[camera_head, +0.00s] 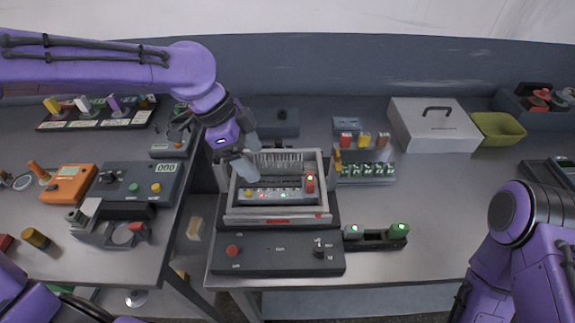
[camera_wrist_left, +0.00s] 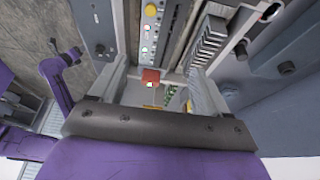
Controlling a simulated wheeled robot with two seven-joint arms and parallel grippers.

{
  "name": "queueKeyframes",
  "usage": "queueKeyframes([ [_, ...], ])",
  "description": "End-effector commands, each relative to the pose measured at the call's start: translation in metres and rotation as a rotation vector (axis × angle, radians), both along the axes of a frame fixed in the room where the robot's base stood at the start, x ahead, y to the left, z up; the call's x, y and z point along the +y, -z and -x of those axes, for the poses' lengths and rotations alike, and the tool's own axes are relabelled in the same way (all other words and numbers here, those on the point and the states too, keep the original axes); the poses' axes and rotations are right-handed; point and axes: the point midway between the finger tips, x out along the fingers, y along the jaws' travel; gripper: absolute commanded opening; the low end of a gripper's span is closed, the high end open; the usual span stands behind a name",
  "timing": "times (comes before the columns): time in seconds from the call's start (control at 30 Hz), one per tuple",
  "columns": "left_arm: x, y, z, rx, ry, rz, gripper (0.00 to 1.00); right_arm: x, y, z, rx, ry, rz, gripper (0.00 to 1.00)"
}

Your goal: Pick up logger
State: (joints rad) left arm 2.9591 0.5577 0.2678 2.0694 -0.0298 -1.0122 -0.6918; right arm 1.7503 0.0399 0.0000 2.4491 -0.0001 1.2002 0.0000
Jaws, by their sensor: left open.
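A small red block with a lit green face, which looks like the logger (camera_head: 310,182), stands at the right end inside the metal pan (camera_head: 234,217). In the left wrist view the red logger (camera_wrist_left: 151,75) shows between the fingers, beyond the tips as far as I can tell. My left gripper (camera_head: 249,160) is open and empty, over the left part of the pan, left of the logger in the head view. It also shows in the left wrist view (camera_wrist_left: 158,82). My right gripper is out of view.
The pan holds a strip with coloured lights (camera_head: 272,195) and a row of upright fins (camera_head: 275,160). A control box (camera_head: 275,255) lies in front. A rack with small coloured blocks (camera_head: 364,172) stands to the right.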

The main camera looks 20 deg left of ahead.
Motion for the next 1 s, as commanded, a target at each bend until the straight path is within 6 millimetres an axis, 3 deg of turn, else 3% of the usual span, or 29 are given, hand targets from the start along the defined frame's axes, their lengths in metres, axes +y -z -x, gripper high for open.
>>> queueKeyframes([
  [0.1,-0.004,0.006,0.001,0.001,0.002,-0.002,0.77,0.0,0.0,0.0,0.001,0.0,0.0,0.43],
  [0.7,-0.043,0.093,-0.009,0.002,0.005,-0.002,0.77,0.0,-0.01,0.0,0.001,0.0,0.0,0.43],
  [0.93,-0.044,0.097,-0.01,-0.001,0.003,0.0,0.77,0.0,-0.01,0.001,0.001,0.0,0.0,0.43],
  [0.97,-0.044,0.097,-0.01,-0.001,0.002,0.0,0.73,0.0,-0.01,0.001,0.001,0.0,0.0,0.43],
  [1.0,-0.044,0.097,-0.01,0.0,0.002,0.0,0.6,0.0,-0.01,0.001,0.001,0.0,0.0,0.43],
])
